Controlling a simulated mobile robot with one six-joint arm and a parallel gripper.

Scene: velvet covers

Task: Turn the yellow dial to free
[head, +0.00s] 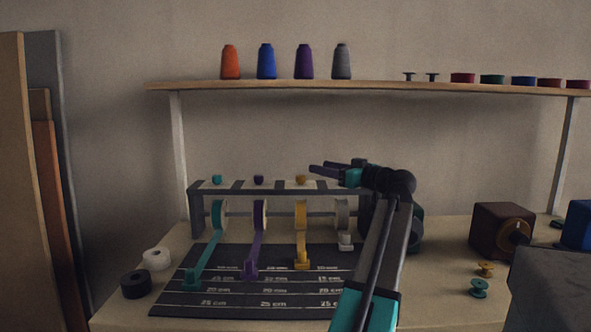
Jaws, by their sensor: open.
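The yellow dial (301,181) sits on top of a grey rack (195,203), above a yellow ribbon roll (301,215). The roll's yellow strap runs down to a yellow end piece (302,264) on the dark measuring mat (232,306). My gripper (314,170) is open and empty. Its dark fingers point left, just above and to the right of the yellow dial, with no clear contact. Any lettering by the dial is too small to read, so its setting cannot be told. My arm hides the rack's right end.
A teal dial (217,180) and a purple dial (258,180) stand left of the yellow one. A shelf (380,86) with thread cones crosses above. Black (136,284) and white (157,259) rolls lie left; a brown box (497,229) and small spools lie right.

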